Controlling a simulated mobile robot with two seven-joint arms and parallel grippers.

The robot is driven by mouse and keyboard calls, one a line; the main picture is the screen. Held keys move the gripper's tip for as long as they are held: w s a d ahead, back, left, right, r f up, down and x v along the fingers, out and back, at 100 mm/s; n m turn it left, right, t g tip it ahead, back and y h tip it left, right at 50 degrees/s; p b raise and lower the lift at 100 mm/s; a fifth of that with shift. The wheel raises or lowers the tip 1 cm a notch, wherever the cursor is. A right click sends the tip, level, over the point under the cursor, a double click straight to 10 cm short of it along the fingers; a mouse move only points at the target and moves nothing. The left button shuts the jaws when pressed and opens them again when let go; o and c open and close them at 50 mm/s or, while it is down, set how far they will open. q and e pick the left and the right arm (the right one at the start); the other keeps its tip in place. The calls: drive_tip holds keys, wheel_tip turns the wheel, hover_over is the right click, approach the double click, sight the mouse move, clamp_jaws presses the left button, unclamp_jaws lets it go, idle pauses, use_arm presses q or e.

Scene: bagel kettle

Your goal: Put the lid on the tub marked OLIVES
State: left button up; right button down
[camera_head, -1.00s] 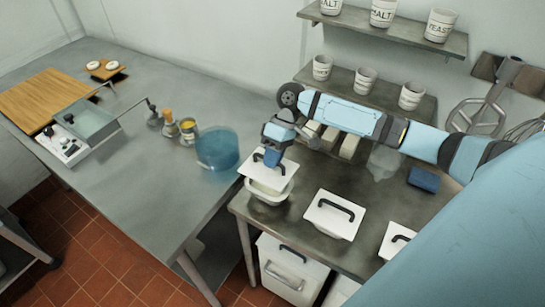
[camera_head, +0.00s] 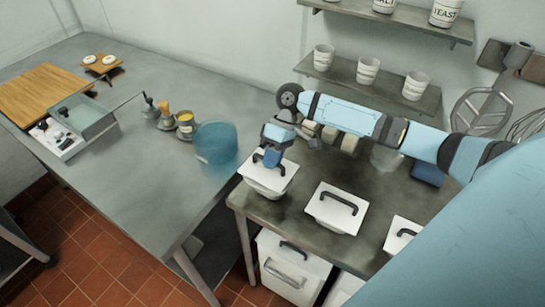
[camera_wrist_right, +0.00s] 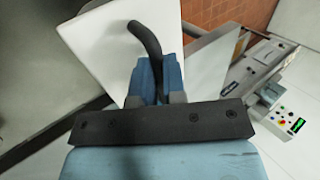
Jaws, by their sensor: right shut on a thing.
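A white square lid (camera_head: 254,174) with a dark handle covers the top of a white tub (camera_head: 262,190) at the left end of the dark counter. The tub's rim is hidden, and I see no clear gap between lid and tub. My right gripper (camera_head: 272,157) is above the lid with its blue fingers shut on the dark handle. In the right wrist view the fingers (camera_wrist_right: 153,80) grip the black handle (camera_wrist_right: 146,38) of the white lid (camera_wrist_right: 100,40). No OLIVES marking is readable. My left gripper is not in view.
Two more lidded white tubs (camera_head: 325,208) (camera_head: 393,235) stand to the right. A translucent blue container (camera_head: 216,145) stands on the grey table (camera_head: 150,185) to the left. Shelves with white pots (camera_head: 367,70) hang behind my right arm. A blue block (camera_head: 427,175) lies at the back right.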

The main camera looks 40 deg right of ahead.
drive_tip(key=shift+f+p, duration=0.85)
drive_tip(key=shift+f, duration=0.2)
idle(0.7)
drive_tip(key=c, duration=1.1)
unclamp_jaws()
drive_tip(key=b+v, duration=0.1)
drive_tip(key=v, duration=1.2)
drive_tip(key=shift+d+r, duration=0.25)
drive_tip(key=shift+r, duration=0.1)
